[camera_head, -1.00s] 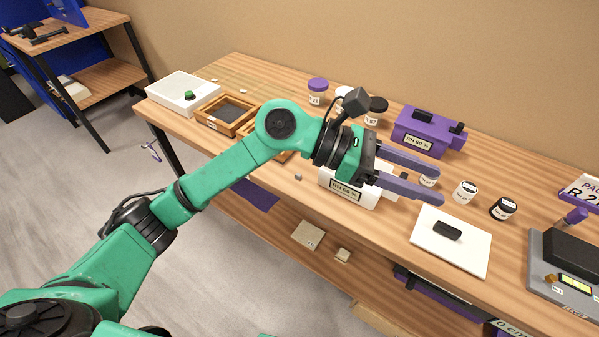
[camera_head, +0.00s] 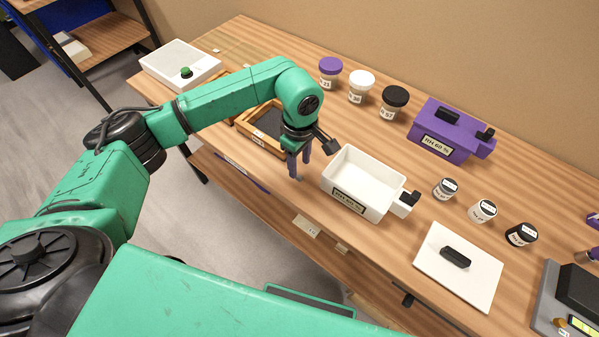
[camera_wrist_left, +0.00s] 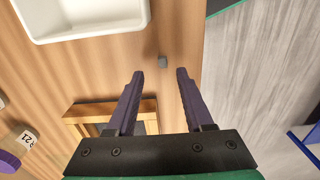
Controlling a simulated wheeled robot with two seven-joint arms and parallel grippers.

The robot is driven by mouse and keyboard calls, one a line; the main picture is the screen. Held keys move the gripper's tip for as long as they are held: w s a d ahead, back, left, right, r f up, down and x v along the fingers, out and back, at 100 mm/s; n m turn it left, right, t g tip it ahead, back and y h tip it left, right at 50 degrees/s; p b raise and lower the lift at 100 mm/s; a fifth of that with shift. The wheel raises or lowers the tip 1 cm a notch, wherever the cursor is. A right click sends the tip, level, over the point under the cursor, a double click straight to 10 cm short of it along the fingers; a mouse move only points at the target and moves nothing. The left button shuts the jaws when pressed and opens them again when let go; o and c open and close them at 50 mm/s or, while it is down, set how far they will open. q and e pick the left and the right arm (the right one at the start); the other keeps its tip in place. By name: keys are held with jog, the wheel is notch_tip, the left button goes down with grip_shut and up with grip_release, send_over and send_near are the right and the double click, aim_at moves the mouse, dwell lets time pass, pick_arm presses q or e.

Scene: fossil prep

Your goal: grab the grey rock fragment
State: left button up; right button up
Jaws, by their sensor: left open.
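The grey rock fragment (camera_wrist_left: 162,61) is a small grey block lying on the wooden bench near its front edge, seen in the left wrist view. My left gripper (camera_wrist_left: 160,74) is open and empty. In that view the fragment appears just beyond the fingertips, in line with the gap between them. In the head view the left gripper (camera_head: 299,168) points down over the front of the bench, and the fragment is hard to make out at its fingertips. My right gripper is not in view.
A white open box (camera_head: 335,188) stands just right of the gripper. A wooden-framed tray (camera_head: 246,134) is close on the left. Lidded jars, a purple box (camera_head: 470,146) and a white board (camera_head: 483,286) with a dark piece are farther off. The bench's front edge is near.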

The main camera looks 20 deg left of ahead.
aim_at(299, 176)
pick_arm(q)
jog(key=f, duration=0.1)
jog(key=f+p, duration=0.1)
jog(key=f, duration=0.1)
jog(key=shift+s, duration=0.3)
jog(key=shift+s+f, duration=0.1)
jog(key=shift+f, duration=0.4)
grip_shut()
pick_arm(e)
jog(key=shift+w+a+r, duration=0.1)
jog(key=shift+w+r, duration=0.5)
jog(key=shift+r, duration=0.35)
